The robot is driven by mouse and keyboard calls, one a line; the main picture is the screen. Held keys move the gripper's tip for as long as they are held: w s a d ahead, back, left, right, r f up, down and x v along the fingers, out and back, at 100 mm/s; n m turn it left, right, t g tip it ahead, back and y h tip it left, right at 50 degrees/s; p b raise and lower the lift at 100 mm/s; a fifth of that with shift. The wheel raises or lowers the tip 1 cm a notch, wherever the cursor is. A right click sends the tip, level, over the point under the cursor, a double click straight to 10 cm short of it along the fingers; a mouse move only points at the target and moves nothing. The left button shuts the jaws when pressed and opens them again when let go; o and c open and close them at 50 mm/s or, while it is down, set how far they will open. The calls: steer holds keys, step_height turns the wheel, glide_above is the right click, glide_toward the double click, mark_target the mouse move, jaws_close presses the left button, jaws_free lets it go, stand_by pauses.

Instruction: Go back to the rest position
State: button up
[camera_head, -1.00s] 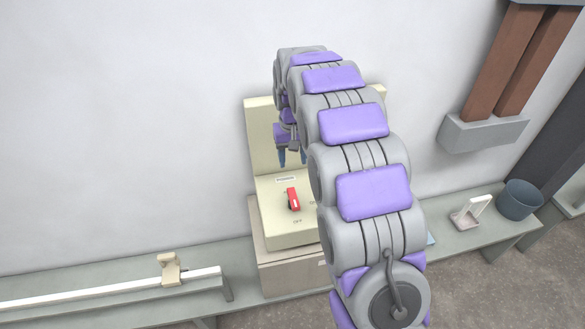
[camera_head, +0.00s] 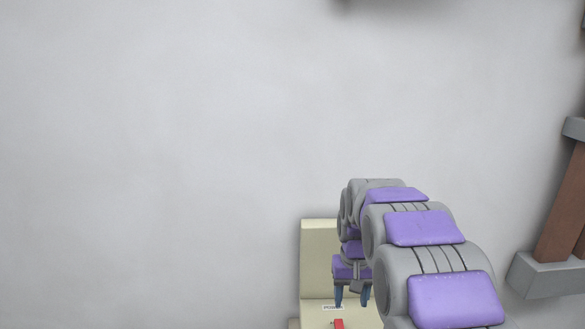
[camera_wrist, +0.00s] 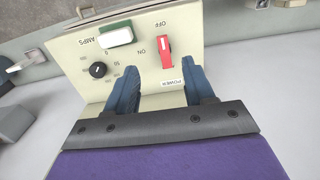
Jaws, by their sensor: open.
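My gripper (camera_head: 352,296) hangs at the end of my arm, over the cream control box (camera_head: 320,240) against the wall. The wrist view shows its two blue fingers (camera_wrist: 158,84) apart with nothing between them. In that view the box's sloped panel (camera_wrist: 190,40) lies just beyond the fingertips. A red switch (camera_wrist: 166,52) sits near the fingertip on the right, beside the ON and OFF marks. The switch (camera_head: 339,324) is cut by the bottom edge of the head view. I cannot tell whether a finger touches the panel.
The panel also has a black knob (camera_wrist: 97,70) and a green-framed AMPS meter (camera_wrist: 116,34). A brown post (camera_head: 560,215) on a grey block (camera_head: 548,275) stands at the right. Bare wall (camera_head: 150,160) fills the left of the head view.

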steer(key=s+f+b, duration=0.2)
steer(key=s, duration=1.6)
steer(key=s+f+g+b, duration=0.1)
steer(key=s+f+b, duration=0.1)
steer(key=s, duration=1.7)
steer(key=shift+a+f+g, duration=0.3)
steer(key=shift+a+f, duration=0.05)
steer(key=shift+f, duration=0.05)
steer(key=shift+w, duration=0.1)
